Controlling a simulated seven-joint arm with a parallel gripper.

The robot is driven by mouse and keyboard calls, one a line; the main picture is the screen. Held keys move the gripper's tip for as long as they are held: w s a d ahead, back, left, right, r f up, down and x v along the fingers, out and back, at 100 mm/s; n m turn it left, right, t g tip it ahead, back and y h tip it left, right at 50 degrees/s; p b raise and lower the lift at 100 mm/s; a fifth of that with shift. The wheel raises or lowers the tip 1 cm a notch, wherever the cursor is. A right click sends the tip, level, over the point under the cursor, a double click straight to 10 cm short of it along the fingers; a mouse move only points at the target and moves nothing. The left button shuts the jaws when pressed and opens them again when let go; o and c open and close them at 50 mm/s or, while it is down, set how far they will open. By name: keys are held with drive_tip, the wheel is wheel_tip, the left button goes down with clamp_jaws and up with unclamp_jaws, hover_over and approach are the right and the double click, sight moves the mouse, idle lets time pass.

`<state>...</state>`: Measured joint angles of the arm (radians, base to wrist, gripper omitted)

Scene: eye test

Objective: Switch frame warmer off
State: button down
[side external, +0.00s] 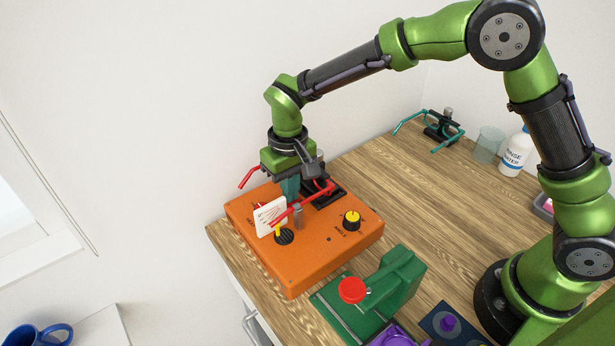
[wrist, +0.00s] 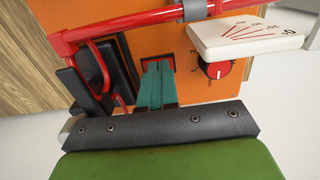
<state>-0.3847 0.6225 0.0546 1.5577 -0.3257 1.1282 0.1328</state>
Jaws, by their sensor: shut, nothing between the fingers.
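An orange box (side external: 330,252) stands on the table; its orange top also fills much of the wrist view (wrist: 195,92). My gripper (side external: 290,197) points down over the box's far part, its teal fingers together and empty. In the wrist view the fingertips (wrist: 160,66) are at a small red-edged, dark fitting (wrist: 171,59), perhaps a switch. They cover most of it, so its position and whether they touch it cannot be told. A red-faced dial knob (wrist: 218,71) is just right of the fingers. Which control belongs to the frame warmer cannot be read.
A red bar (side external: 310,207) and a white scale card (side external: 269,216) stand close to my fingers. A yellow-topped knob (side external: 352,217) is on the box. A green device (side external: 400,275), teal spectacles (side external: 412,121), beaker (side external: 488,146) and rinse bottle (side external: 516,153) stand around. The mid-table is clear.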

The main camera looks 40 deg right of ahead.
wheel_tip(320, 180, up, 13)
drive_tip(key=d, duration=0.2)
drive_tip(key=s+d+r+m+t+y, duration=0.1)
drive_tip(key=s+d+r+m+t, duration=0.1)
drive_tip(key=s+d, duration=0.5)
drive_tip(key=s+d+r+m+t, duration=0.2)
drive_tip(key=s+d+t, duration=0.3)
drive_tip(key=s, duration=0.7)
drive_tip(key=shift+s+d+r+y, duration=0.25)
drive_tip(key=shift+d+r+y, duration=0.15)
drive_tip(key=shift+d, duration=0.75)
